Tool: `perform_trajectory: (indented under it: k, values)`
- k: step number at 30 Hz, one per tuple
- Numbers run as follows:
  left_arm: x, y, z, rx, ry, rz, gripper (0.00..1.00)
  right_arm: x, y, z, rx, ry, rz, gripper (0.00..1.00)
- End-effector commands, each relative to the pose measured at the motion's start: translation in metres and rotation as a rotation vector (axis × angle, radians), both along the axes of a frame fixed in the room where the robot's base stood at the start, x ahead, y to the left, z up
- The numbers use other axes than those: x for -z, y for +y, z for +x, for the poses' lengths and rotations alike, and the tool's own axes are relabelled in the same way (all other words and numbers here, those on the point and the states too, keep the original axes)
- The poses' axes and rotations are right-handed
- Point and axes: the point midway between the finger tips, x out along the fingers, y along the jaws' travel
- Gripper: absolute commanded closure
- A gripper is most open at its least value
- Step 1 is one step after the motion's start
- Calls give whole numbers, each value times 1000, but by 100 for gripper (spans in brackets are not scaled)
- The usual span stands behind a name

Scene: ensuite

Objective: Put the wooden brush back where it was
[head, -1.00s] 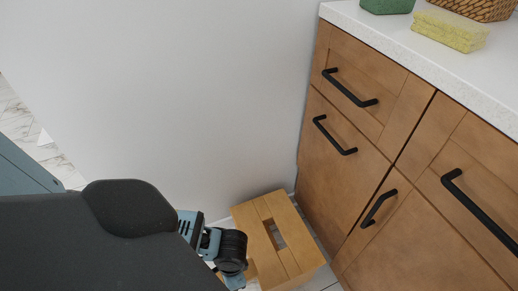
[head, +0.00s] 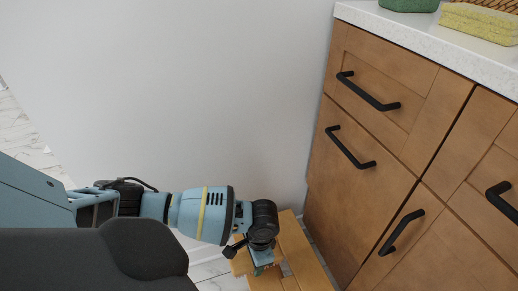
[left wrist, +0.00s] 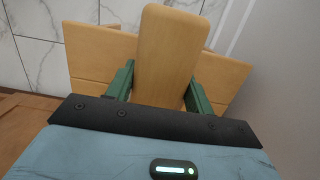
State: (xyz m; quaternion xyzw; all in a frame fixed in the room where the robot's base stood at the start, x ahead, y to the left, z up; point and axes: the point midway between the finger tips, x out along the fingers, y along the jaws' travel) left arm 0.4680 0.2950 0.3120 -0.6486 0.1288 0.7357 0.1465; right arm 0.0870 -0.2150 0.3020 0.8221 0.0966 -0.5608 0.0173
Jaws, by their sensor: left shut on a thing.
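The wooden brush (left wrist: 168,45) shows in the left wrist view as a pale, rounded wooden piece between the green fingers of my left gripper (left wrist: 160,88). The gripper is shut on it. A wooden slatted stool (left wrist: 88,48) lies behind the brush in that view. In the head view my left gripper (head: 263,266) points down over the stool (head: 300,255), beside the cabinet. I cannot make out the brush clearly there, nor whether it touches the stool top. My right gripper is not in view.
A brown wooden cabinet (head: 375,140) with black handles stands right of the stool. On its white counter (head: 400,25) are a yellow sponge (head: 478,24), a green item (head: 408,4) and part of a wicker basket. A plain wall (head: 180,90) runs behind the stool.

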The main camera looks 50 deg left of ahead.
Motion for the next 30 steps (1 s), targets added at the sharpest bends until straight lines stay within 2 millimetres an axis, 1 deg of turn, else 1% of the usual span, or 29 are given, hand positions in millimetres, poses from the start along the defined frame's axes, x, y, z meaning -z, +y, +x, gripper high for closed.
perform_trajectory:
  k: [6, 10, 12, 15, 18, 26, 30]
  values:
    - [0, 1, 4, 0, -1, 1, 84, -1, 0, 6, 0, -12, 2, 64]
    - [2, 5, 16, 0, -2, -1, 84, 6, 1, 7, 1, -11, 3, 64]
    - [16, 4, 13, 2, 3, 0, 84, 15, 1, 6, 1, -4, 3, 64]
    - [30, 5, 13, 1, 3, 1, 84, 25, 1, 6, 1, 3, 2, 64]
    - [37, 5, 14, 0, 0, 0, 84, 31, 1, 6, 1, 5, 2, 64]
    - [35, 4, 14, 0, -2, 0, 84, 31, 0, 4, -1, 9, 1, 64]
    - [38, 4, 14, 0, -1, 0, 84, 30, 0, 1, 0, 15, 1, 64]
